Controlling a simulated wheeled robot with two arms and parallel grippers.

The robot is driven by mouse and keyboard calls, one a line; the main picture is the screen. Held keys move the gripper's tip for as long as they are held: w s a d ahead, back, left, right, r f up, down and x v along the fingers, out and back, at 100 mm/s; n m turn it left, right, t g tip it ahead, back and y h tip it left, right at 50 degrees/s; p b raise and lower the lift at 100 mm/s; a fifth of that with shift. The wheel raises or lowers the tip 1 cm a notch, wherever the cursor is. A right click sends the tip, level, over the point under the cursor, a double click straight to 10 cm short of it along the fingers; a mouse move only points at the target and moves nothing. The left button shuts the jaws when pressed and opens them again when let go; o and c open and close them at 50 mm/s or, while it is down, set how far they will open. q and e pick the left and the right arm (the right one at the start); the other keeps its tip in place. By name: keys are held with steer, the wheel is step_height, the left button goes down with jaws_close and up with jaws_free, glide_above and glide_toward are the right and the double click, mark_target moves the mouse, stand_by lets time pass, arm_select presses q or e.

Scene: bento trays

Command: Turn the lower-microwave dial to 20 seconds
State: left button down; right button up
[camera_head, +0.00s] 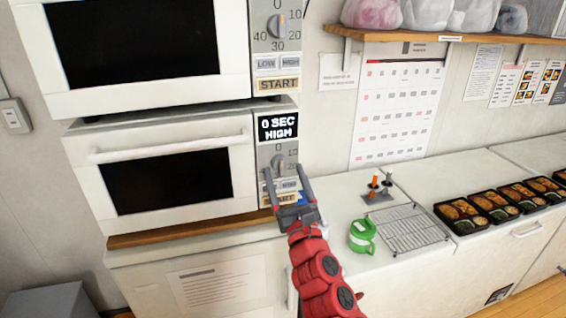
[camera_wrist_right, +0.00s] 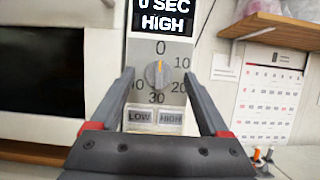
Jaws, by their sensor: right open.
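The lower microwave (camera_head: 158,134) is white with a dark door window and stands on a wooden board. Its display (camera_head: 278,126) reads 0 SEC HIGH, and the right wrist view shows the same display (camera_wrist_right: 163,18). The grey dial (camera_head: 279,163) is below the display; in the right wrist view the dial (camera_wrist_right: 158,74) has its orange mark pointing up toward 0. My right gripper (camera_head: 286,172) is open in front of the panel. In the right wrist view its fingers (camera_wrist_right: 158,80) are on both sides of the dial, with space around it. My left gripper is not in view.
The upper microwave (camera_head: 228,40) sits directly above. A wooden shelf (camera_head: 460,38) holding bags juts from the wall.

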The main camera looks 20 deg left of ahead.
steer(key=shift+x, duration=1.05)
jaws_close()
